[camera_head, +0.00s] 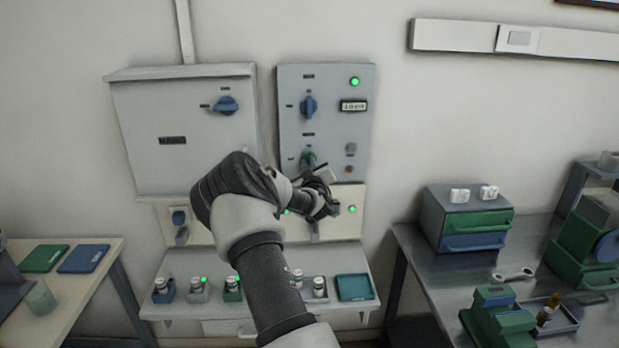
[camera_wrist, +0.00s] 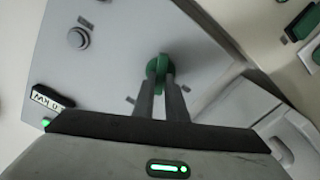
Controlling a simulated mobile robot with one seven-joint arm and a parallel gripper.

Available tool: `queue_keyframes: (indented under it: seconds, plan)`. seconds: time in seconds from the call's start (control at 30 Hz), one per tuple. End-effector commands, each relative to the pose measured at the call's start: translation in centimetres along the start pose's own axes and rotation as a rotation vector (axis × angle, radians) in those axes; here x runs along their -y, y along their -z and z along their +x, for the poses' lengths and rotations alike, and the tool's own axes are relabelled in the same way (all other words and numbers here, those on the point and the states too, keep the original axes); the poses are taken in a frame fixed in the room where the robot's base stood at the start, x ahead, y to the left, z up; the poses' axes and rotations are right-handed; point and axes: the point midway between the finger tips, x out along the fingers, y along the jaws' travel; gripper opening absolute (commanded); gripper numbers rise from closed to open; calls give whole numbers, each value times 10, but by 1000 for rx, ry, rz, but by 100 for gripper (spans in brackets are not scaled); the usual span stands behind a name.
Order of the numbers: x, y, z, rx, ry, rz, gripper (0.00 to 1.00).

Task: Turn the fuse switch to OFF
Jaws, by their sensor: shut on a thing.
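A grey control panel (camera_head: 343,118) on the wall carries a blue rotary knob (camera_head: 308,107) and, below it, a green rotary knob (camera_head: 308,159). The labels are too small to read, so I cannot tell which is the fuse switch. My gripper (camera_head: 310,168) reaches up to the green knob and partly covers it. In the wrist view, both fingers of my gripper (camera_wrist: 163,80) are shut on the green knob (camera_wrist: 158,66). Its top shows beyond the fingertips; the rest is hidden between them.
Left is a grey wall cabinet (camera_head: 180,130) with a blue knob (camera_head: 226,105). Below, a shelf (camera_head: 205,313) holds small bottles and a teal tray (camera_head: 355,287). A lower cream panel (camera_head: 345,222) is partly hidden by my arm. Benches with equipment stand left and right.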

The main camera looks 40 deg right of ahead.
Motion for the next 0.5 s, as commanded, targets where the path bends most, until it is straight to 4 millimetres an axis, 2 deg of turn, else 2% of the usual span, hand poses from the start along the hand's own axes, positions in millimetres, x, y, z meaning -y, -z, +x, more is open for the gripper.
queue_keyframes:
  seconds: [0.03, 0.5]
  plan:
    - [5, -7, 0, -3, 0, -44, 0]
    - [7, -7, 0, -1, -1, -492, 0]
